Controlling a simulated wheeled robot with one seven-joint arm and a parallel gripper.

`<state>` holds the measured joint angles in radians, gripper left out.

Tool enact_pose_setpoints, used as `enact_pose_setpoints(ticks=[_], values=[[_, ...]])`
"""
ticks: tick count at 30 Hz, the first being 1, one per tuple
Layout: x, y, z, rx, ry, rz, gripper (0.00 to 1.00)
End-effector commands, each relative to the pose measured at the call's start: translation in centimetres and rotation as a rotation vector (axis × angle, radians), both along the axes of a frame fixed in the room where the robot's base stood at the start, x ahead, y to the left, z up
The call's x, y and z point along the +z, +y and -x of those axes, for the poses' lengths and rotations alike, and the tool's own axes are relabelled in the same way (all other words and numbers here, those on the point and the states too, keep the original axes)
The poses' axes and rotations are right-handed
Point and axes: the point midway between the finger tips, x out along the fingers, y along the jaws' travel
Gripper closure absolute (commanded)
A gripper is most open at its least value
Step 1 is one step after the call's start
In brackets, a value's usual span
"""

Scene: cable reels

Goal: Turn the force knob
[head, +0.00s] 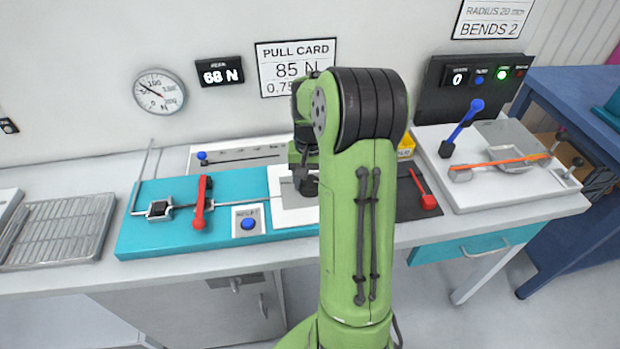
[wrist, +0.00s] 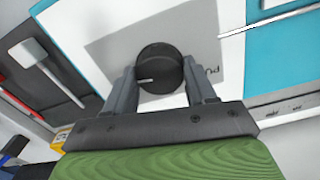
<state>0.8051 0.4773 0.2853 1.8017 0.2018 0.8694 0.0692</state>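The force knob (wrist: 160,68) is a round black knob with a short white mark at its left, on a white panel (wrist: 90,25). The panel also shows in the head view (head: 290,215) on the right part of the teal rig. My gripper (wrist: 160,75) has one finger on each side of the knob, with the tips close to its sides. I cannot tell if they press on it. In the head view my gripper (head: 303,178) is over the panel, partly hidden by my green arm. A black display (head: 220,71) reads 68 N.
A pull card (head: 293,65) reading 85 N hangs on the wall beside a round dial (head: 159,92). A red lever (head: 202,202) and blue button (head: 248,224) are left of my gripper.

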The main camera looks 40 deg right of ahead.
Motion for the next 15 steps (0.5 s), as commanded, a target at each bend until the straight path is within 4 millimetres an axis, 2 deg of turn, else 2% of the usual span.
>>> enact_pose_setpoints(ticks=[1,3,4,8,15], values=[[0.02,0.00,0.00,0.000,0.000,0.000,0.64],[0.02,0.01,-0.01,0.000,0.000,0.000,0.74],[0.03,0.00,0.00,0.000,0.000,0.000,0.75],[0.08,0.03,-0.01,-0.050,0.000,0.000,0.75],[0.12,0.03,-0.01,-0.321,0.000,0.000,0.75]])
